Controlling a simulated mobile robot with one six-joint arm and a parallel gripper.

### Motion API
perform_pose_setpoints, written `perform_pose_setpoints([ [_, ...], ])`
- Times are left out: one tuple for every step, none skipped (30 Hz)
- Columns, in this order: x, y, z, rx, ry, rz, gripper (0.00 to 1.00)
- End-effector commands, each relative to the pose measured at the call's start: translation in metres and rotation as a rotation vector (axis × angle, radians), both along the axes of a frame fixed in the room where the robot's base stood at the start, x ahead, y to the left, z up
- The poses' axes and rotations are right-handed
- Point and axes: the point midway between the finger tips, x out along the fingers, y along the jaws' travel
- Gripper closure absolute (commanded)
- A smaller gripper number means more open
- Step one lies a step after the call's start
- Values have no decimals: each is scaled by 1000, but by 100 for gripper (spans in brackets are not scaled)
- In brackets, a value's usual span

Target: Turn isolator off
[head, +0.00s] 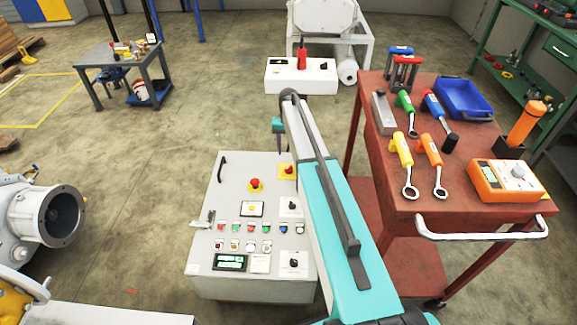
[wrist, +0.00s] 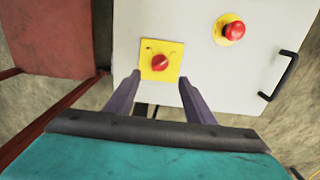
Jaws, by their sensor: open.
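The isolator is a red rotary knob on a yellow square plate (head: 287,171), at the upper right of the grey control panel (head: 232,185). In the wrist view the red isolator knob (wrist: 161,62) lies just ahead of the fingertips, roughly centred between them. My gripper (wrist: 159,78) is open and empty, with one finger on each side of the plate's lower part. The fingers look apart from the knob; the exact gap is unclear. The small marks on the plate are too blurred to read. In the head view my arm reaches over the panel's right side.
A red emergency-stop button on a yellow ring (wrist: 233,30) sits right of the isolator in the wrist view. The panel has a black handle (head: 221,168) and several small buttons. A red tool cart (head: 400,200) stands close on the right. Open floor lies left of the panel.

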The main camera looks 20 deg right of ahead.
Motion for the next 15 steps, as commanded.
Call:
perform_pose_setpoints([
  [0,0,-9,1,2,0,51],
  [0,0,-13,1,2,0,51],
  [0,0,-19,1,2,0,51],
  [0,0,-23,1,2,0,51],
  [0,0,-27,1,2,1,51],
  [0,0,-33,0,1,1,51],
  [0,0,-38,1,2,1,51],
  [0,1,-42,1,2,1,51],
  [0,1,-47,1,2,1,51],
  [0,1,-51,1,2,1,51],
  [1,1,-56,0,1,1,51],
  [0,1,-62,1,2,1,51],
  [0,1,-66,1,2,1,51],
  [0,1,-70,1,2,1,51],
  [0,1,-75,1,2,1,51],
])
